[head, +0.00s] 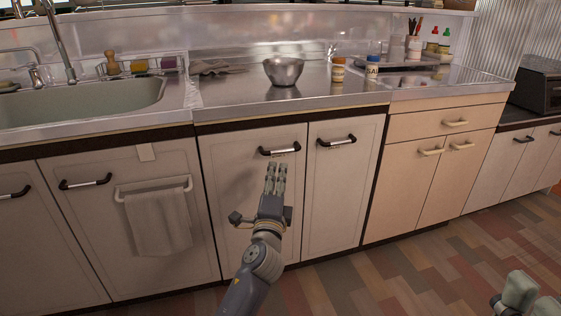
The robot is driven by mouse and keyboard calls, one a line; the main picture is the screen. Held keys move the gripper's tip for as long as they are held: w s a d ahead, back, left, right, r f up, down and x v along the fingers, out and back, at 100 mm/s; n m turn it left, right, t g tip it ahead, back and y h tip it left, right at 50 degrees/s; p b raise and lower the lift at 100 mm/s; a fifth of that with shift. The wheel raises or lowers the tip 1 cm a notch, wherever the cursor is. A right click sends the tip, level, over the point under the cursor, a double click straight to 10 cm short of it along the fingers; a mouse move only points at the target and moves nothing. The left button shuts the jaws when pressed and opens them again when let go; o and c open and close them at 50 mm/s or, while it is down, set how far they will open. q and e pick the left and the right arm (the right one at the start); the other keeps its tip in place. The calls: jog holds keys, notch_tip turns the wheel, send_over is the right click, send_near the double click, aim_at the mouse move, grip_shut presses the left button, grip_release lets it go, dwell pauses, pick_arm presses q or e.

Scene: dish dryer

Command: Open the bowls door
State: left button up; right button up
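No label on the cabinets marks which door is the bowls door. My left gripper (275,168) is in front of a pale cabinet door (229,180) below the counter, its fingers pointing up just below that door's dark-ended bar handle (280,151). The fingertips look close to the handle but do not wrap around it. The fingers lie close together, and I cannot tell whether they are shut. The neighbouring door (335,195) on the right has a similar handle (336,141). Both doors are shut.
A metal bowl (284,71) and two small jars (338,70) (373,71) stand on the counter. Left are a sink (80,100) and a towel (158,222) on a rail. Beige cabinets (440,165) stand right. The tiled floor (430,270) at the lower right is mostly clear.

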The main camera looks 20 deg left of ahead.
pick_arm(q)
jog(key=b, duration=0.3)
send_near(281, 155)
jog(key=w+r, duration=0.5)
jog(key=shift+s+a+f, duration=0.1)
jog(key=shift+s+a, duration=0.05)
jog(key=shift+a, duration=0.1)
grip_shut()
